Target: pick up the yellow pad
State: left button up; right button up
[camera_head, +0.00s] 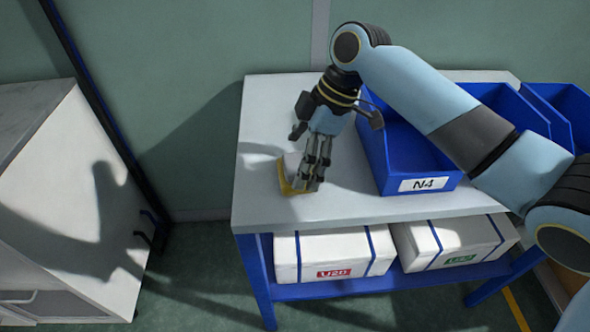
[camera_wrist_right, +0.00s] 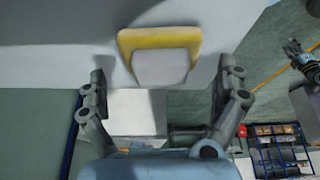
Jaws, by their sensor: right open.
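The yellow pad (camera_head: 289,189) lies on the light grey table top (camera_head: 262,130), left of the blue bin. A pale grey-white block sits on the pad; it shows clearly in the right wrist view (camera_wrist_right: 160,67), with the pad's yellow edge (camera_wrist_right: 160,38) around it. My right gripper (camera_head: 308,183) points down at the pad and partly covers it in the head view. In the right wrist view its two fingers (camera_wrist_right: 160,92) are spread wide, one on each side of the pad and block, with nothing between them held. My left gripper is not in the head view.
A blue bin labelled N4 (camera_head: 374,160) stands on the table right of the gripper, under my right arm. White boxes (camera_head: 345,250) with blue straps sit on the shelf below. A white cabinet (camera_head: 75,200) stands at the left. The table's left part is clear.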

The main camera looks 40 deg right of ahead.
aim_at(295, 162)
jog(key=x, duration=0.2)
jog(key=shift+w+a+f, duration=0.1)
jog(key=shift+a+f, duration=0.05)
jog(key=shift+f, duration=0.2)
jog(key=c, duration=1.1)
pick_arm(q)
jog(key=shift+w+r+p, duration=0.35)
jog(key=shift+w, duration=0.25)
pick_arm(e)
jog(key=shift+o, duration=0.2)
notch_tip(295, 162, up, 10)
jog(key=shift+r, duration=0.1)
